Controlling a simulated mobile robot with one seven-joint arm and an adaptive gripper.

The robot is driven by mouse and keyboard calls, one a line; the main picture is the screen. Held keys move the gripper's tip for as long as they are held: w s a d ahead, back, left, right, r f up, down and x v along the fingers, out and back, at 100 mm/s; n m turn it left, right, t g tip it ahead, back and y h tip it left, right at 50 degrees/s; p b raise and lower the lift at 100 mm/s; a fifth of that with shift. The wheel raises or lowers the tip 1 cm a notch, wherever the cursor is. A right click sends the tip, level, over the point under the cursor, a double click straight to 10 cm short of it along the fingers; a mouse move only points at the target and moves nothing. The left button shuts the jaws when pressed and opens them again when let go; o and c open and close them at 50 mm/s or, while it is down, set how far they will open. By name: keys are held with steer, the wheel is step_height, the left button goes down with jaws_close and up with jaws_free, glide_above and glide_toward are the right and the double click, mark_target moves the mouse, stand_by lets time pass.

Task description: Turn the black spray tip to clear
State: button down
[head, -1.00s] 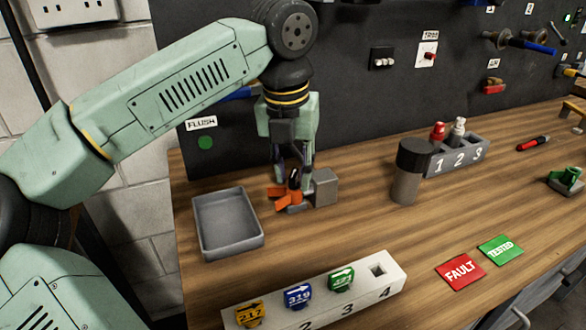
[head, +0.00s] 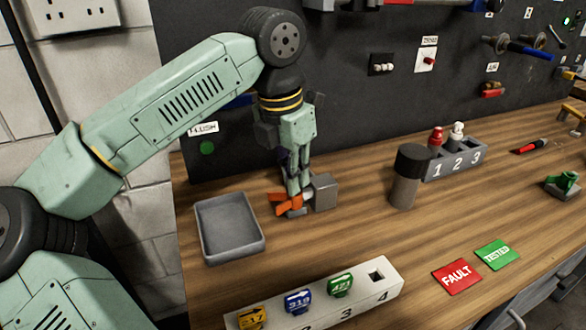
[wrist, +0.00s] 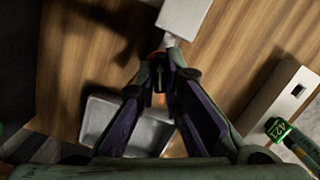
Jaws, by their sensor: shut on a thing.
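The black spray tip (wrist: 158,77) shows between my fingertips in the wrist view, with a pale mark along its top. It sits at an orange winged part (head: 285,207) beside a grey block (head: 324,191) on the bench. My gripper (head: 296,192) points down over this part, its fingers shut on the tip. It also shows in the wrist view (wrist: 160,82). In the head view my fingers hide most of the tip, and I cannot tell there which way it points.
A grey tray (head: 228,225) stands close to the left. A white numbered block (head: 365,292) with coloured tags is in front. A dark-capped cylinder (head: 404,180) and a numbered bottle rack (head: 455,162) stand to the right. Bench between them is clear.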

steer(key=m, duration=0.3)
steer(key=shift+s+d, duration=0.1)
steer(key=shift+f+m+g, duration=0.15)
steer(key=shift+m+g, duration=0.15)
steer(key=shift+m, duration=0.6)
steer(key=c, duration=1.6)
jaws_free()
steer(key=shift+c, duration=0.2)
steer(key=shift+o, duration=0.5)
steer(key=o, duration=0.5)
steer(key=shift+c, duration=0.2)
steer(key=shift+r+p, duration=0.25)
steer(key=shift+p, duration=0.1)
